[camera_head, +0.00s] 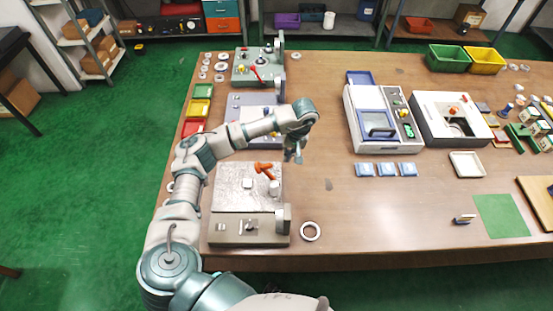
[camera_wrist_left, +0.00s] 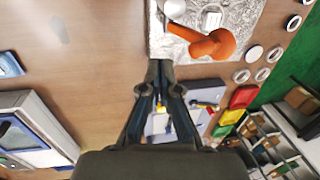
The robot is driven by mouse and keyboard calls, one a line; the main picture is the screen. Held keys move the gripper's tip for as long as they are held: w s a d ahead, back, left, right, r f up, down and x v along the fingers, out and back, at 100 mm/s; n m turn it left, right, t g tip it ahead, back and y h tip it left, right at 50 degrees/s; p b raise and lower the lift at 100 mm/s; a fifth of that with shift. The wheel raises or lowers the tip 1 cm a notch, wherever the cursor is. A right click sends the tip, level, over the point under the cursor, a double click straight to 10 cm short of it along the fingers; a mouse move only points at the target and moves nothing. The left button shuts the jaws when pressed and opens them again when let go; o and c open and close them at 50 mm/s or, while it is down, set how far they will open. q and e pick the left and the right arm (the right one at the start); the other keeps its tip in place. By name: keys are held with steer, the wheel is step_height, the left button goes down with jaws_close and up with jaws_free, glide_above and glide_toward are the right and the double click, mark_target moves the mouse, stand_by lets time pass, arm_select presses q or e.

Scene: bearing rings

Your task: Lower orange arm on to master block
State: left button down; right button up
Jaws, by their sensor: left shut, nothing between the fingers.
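The orange arm (camera_head: 264,168) is on the near fixture, above its mottled silver plate (camera_head: 230,193). It also shows in the wrist view (camera_wrist_left: 208,46), with its thick rounded end toward the lower right. A small pale metal block (camera_head: 247,184), which looks like the master block, sits on the plate; it also shows in the wrist view (camera_wrist_left: 212,19). I cannot tell whether the arm touches it. A silver cylindrical part (camera_wrist_left: 174,8) is beside it. My left gripper (camera_head: 295,155) is shut and empty, pointing down just right of the orange arm, apart from it. My right gripper is not in view.
A loose ring (camera_head: 310,232) lies right of the fixture's grey base (camera_head: 240,230). Other fixtures stand behind. Red (camera_head: 193,128), yellow (camera_head: 198,108) and green bins line the left edge. A white machine (camera_head: 365,130) stands to the right. The table between is mostly clear.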

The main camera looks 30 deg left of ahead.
mark_target(269, 172)
arm_select(q)
steer(key=s+a+f, duration=0.1)
steer(key=s+a+f+p, duration=0.1)
steer(key=a, duration=0.1)
steer(key=shift+f, duration=0.4)
steer(key=shift+w+a+f, duration=0.1)
steer(key=shift+w, duration=0.05)
